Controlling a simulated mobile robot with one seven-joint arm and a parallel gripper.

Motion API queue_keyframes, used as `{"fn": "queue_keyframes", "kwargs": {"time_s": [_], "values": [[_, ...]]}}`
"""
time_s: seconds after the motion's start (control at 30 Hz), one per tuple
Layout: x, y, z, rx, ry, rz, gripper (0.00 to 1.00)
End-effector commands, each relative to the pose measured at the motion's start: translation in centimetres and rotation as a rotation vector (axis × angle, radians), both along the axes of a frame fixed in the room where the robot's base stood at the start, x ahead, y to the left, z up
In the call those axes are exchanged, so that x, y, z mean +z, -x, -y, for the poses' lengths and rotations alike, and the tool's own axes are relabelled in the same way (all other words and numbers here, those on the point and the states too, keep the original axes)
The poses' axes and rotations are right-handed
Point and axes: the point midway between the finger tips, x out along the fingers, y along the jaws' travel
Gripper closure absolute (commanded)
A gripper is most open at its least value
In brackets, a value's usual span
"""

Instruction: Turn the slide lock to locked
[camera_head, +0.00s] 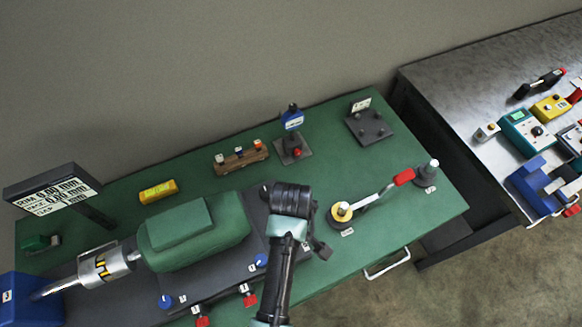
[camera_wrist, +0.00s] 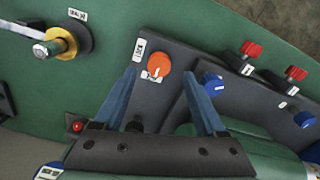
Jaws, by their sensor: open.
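An orange round knob (camera_wrist: 158,65) with a white pointer mark sits on a dark grey plate (camera_wrist: 168,48) in the wrist view, beside a small label (camera_wrist: 139,49) that is too small to read. It looks like the slide lock, but I cannot confirm its name or which setting it shows. My gripper (camera_wrist: 158,76) is open, with its blue fingers on either side of the knob in the picture; I see no contact. In the head view my arm covers this end of the green machine (camera_head: 192,235), and the knob is hidden.
Blue knobs (camera_wrist: 212,84) and red knobs (camera_wrist: 251,52) stand right of the orange knob. A brass-collared post (camera_wrist: 52,45) is at upper left.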

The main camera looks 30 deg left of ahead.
Motion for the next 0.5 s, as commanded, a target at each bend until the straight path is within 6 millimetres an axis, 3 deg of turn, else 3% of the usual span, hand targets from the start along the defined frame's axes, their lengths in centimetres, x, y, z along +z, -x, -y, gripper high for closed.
{"fn": "queue_keyframes", "kwargs": {"time_s": [0.2, 0.5], "values": [[-3.0, 0.0, 0.0, 0.000, 0.000, -0.001, 0.27], [-3.9, -0.1, 0.0, -0.001, -0.001, 0.003, 0.27]]}}
